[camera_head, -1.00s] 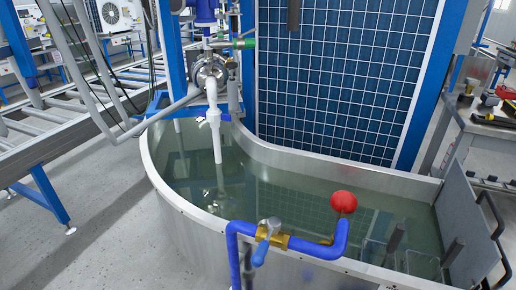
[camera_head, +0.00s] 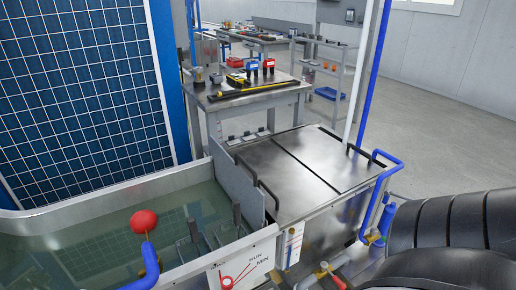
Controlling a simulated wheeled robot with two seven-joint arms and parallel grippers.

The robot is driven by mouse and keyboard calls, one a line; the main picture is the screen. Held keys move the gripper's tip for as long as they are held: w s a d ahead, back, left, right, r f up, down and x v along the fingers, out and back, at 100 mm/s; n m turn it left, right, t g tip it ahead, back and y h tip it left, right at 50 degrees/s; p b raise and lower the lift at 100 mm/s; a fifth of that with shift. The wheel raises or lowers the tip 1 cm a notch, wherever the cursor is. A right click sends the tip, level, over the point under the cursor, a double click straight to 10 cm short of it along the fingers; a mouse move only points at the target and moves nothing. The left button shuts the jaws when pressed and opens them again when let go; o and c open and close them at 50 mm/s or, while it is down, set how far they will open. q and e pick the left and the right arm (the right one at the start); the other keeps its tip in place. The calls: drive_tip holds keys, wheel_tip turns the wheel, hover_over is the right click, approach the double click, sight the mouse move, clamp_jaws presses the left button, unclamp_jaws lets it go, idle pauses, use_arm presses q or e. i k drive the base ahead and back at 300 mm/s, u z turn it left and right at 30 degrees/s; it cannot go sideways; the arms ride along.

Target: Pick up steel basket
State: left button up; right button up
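In the head view, basket-like shapes with dark upright handles (camera_head: 192,232) stand in the water at the right end of the tank (camera_head: 90,192). Their bodies are under the water and hard to make out, so I cannot tell for sure which is the steel basket. A red ball float (camera_head: 144,221) on a blue pipe is left of them. Neither of my grippers is in view.
A steel-topped cabinet (camera_head: 310,160) with dark handles adjoins the tank's right end. A blue pipe (camera_head: 375,200) runs along its right side. A workbench (camera_head: 250,97) with red and blue items stands behind. A blue grid panel (camera_head: 80,90) rises behind the tank. Open floor lies at right.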

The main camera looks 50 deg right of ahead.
sight(236, 203)
drive_tip(key=z, duration=1.3)
drive_tip(key=k, duration=0.5)
drive_tip(key=z, duration=1)
drive_tip(key=i, duration=0.8)
drive_tip(key=u, duration=2.2)
